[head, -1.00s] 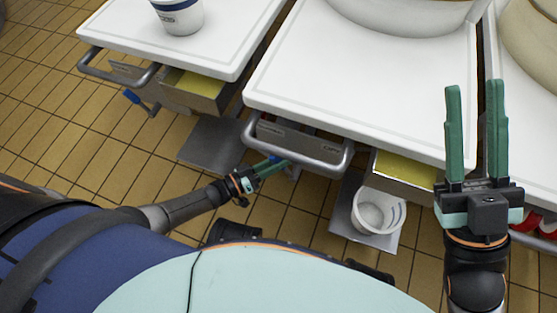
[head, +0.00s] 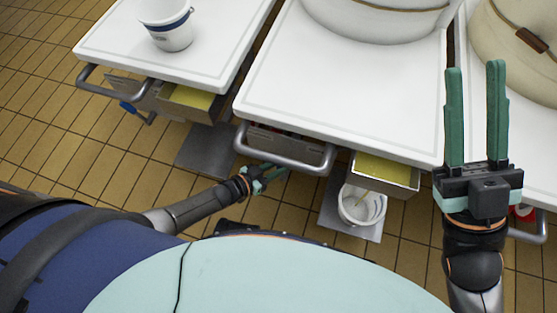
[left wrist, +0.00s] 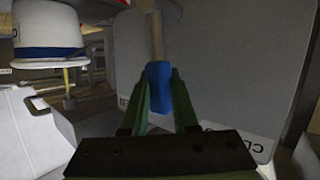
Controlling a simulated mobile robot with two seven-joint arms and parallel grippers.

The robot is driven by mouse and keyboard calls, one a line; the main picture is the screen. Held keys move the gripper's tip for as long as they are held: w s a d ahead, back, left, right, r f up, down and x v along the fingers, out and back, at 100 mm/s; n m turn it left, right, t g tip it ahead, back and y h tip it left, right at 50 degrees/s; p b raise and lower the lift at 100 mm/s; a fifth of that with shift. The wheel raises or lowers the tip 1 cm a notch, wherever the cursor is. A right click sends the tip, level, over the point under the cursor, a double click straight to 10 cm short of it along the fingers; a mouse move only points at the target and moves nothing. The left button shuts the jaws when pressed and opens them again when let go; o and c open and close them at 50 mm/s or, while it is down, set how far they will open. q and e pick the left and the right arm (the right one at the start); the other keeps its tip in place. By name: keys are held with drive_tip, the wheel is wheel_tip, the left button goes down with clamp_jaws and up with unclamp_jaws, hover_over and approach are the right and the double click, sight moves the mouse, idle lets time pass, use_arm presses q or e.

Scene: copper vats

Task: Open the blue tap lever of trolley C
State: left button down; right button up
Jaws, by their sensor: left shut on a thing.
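The blue tap lever (left wrist: 158,88) stands between the green fingers of my left gripper (left wrist: 160,80) in the left wrist view, on a pale stem. My left gripper (head: 268,178) is below the front rail of the middle trolley (head: 350,95) in the head view, where the lever is hidden. I cannot read which trolley this is. A thin brownish stream (head: 366,195) runs into the white bucket (head: 352,217) below this trolley's front. My right gripper (head: 476,115) is open and empty, fingers up, at the trolley's right edge.
A left trolley (head: 110,45) carries a white bucket (head: 170,38) and has its own blue lever (head: 130,108). A right trolley with a cream vat (head: 515,55) stands close beside the middle one. Tiled floor (head: 60,140) is clear at left.

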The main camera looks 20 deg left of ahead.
use_arm(q)
drive_tip(key=shift+s+d, duration=0.1)
drive_tip(key=shift+d, duration=0.1)
use_arm(e)
drive_tip(key=shift+d+r, duration=0.15)
drive_tip(key=shift+r, duration=0.25)
use_arm(q)
drive_tip(key=c, duration=1)
unclamp_jaws()
